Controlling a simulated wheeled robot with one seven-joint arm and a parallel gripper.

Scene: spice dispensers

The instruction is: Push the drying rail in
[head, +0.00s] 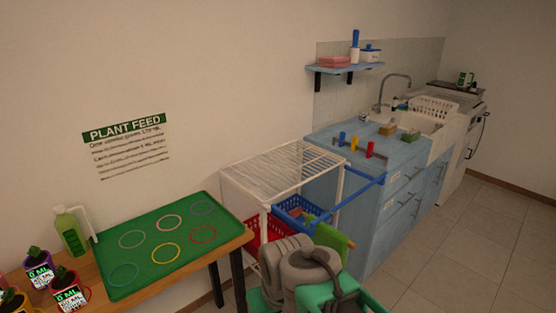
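A blue rail (356,173), which looks like the drying rail, runs out from beside the blue counter, above the basket unit. It has a long bar and a second bar angling back toward the lower left, and it stands out past the counter's side. A white wire rack (285,166) is just left of it. My grey and teal arm links fill the bottom middle, in front of the basket unit and below the rail. My gripper's fingers cannot be made out, and nothing of mine visibly touches the rail.
Blue (290,216) and red (277,229) baskets sit under the wire rack. A lime-green item (335,238) is beside my arm. The blue counter (400,160) carries small coloured items and a sink. A wooden table (226,246) with a green tray is at left. The floor (470,245) at right is clear.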

